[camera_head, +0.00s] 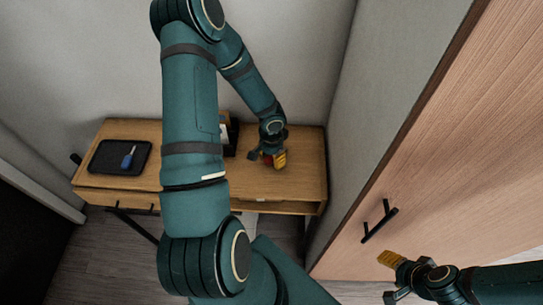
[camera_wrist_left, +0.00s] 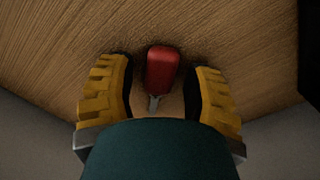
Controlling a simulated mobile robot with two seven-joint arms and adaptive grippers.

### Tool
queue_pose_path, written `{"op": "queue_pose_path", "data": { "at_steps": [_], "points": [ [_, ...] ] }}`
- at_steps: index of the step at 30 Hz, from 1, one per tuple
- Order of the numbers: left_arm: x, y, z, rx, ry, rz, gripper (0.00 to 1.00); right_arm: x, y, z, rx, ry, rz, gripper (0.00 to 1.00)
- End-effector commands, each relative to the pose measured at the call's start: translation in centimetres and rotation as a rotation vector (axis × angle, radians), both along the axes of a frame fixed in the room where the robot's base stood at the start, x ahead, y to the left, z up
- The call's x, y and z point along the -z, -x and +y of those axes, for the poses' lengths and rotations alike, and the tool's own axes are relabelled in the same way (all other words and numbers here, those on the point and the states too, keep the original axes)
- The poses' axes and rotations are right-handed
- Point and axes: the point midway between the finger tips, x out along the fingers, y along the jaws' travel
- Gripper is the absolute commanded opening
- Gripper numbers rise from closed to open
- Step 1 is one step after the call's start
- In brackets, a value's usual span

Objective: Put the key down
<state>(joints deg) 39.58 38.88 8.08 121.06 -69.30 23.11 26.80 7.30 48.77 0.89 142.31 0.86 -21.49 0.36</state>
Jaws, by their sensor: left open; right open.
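A key with a red head (camera_wrist_left: 162,68) and a grey metal shaft lies on the wooden table (camera_wrist_left: 215,35) in the left wrist view. My left gripper (camera_wrist_left: 160,95) is open, with one yellow finger on each side of the key and a visible gap to both. In the head view my left gripper (camera_head: 272,159) is down at the right part of the table, and a bit of red shows beside its fingers. My right gripper (camera_head: 388,275) is at the lower right, near the wooden cabinet door, open and holding nothing visible.
A black tray (camera_head: 98,157) with a blue-handled item (camera_head: 128,158) lies on the table's left part. A dark object (camera_head: 231,135) stands at the back, partly hidden by my arm. A wooden door (camera_head: 440,150) with a black handle (camera_head: 379,221) and a grey wall bound the right side.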

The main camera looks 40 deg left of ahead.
Motion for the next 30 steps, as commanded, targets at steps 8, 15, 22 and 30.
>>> {"op": "queue_pose_path", "data": {
  "at_steps": [8,15,22,30],
  "points": [
    [-5.2,-0.1,0.1,-0.002,-0.003,-0.004,0.50,-1.6,-0.2,-0.1,0.004,0.000,-0.006,0.58],
    [-9.8,0.0,0.0,0.000,-0.002,-0.002,0.50,-2.7,-0.2,-0.1,0.004,-0.002,-0.005,0.58],
    [-11.9,0.0,0.0,0.000,-0.001,0.000,0.50,-3.2,-0.2,-0.1,0.003,-0.003,-0.006,0.58],
    [-12.1,0.0,0.0,0.000,0.000,0.000,0.50,-3.2,-0.2,-0.2,0.003,-0.004,-0.006,0.58]
  ]
}}
